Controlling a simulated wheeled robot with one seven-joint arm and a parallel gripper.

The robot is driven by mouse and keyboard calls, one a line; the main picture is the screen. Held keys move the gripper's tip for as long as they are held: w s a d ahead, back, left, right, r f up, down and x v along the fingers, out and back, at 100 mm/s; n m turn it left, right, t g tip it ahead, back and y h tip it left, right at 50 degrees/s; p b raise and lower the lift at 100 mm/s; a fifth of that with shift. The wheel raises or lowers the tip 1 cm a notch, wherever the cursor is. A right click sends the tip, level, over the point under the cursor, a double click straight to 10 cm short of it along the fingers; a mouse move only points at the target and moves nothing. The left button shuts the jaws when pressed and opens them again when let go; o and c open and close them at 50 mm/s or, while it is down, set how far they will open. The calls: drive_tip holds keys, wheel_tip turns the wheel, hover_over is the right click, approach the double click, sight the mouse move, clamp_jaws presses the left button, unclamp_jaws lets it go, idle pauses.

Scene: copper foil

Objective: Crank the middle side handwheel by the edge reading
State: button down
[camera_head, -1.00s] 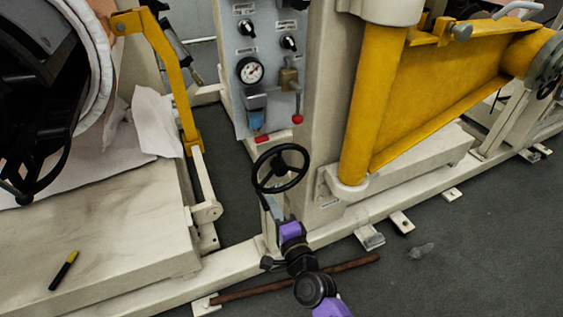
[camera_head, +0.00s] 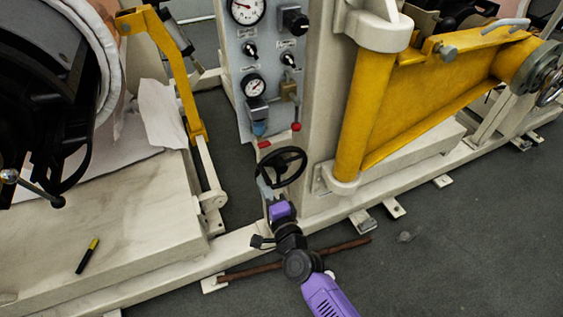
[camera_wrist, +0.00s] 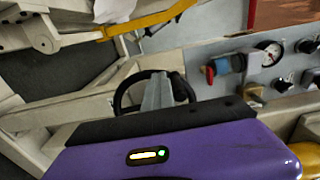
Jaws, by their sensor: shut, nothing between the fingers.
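The black spoked handwheel (camera_head: 303,158) stands at the low front of the machine, by the foot of the pale upright. My gripper (camera_head: 265,187) is at its lower left side, with its grey fingers closed together and nothing held. In the wrist view the fingers (camera_wrist: 157,92) point up in front of the handwheel rim (camera_wrist: 121,92), overlapping the ring. Whether they touch the rim or a spoke, I cannot tell. The fingers and my purple gripper body hide the lower part of the wheel there. A round gauge (camera_head: 254,85) sits on the grey panel above the wheel.
The grey panel (camera_head: 236,62) carries knobs and a red-tipped lever close above the wheel. A yellow arm (camera_head: 425,100) stands to the right. A rusty rod (camera_head: 330,252) lies on the floor below my arm. A marker (camera_head: 87,256) lies on the left plinth.

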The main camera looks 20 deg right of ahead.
sight(282, 150)
drive_tip(key=d+r, duration=0.1)
drive_tip(key=d, duration=0.1)
drive_tip(key=d+r, duration=0.2)
drive_tip(key=d, duration=0.1)
drive_tip(key=d+r, duration=0.2)
drive_tip(key=d, duration=0.1)
drive_tip(key=shift+r+b, duration=0.25)
drive_tip(key=shift+b, duration=0.05)
drive_tip(key=d+f+b, duration=0.5)
drive_tip(key=d+b, duration=0.4)
drive_tip(key=b, duration=0.2)
drive_tip(key=s+a, duration=0.1)
drive_tip(key=s, duration=0.8)
drive_tip(key=shift+a+r+p, duration=0.2)
drive_tip(key=shift+r+p, duration=0.05)
drive_tip(key=shift+p, duration=0.2)
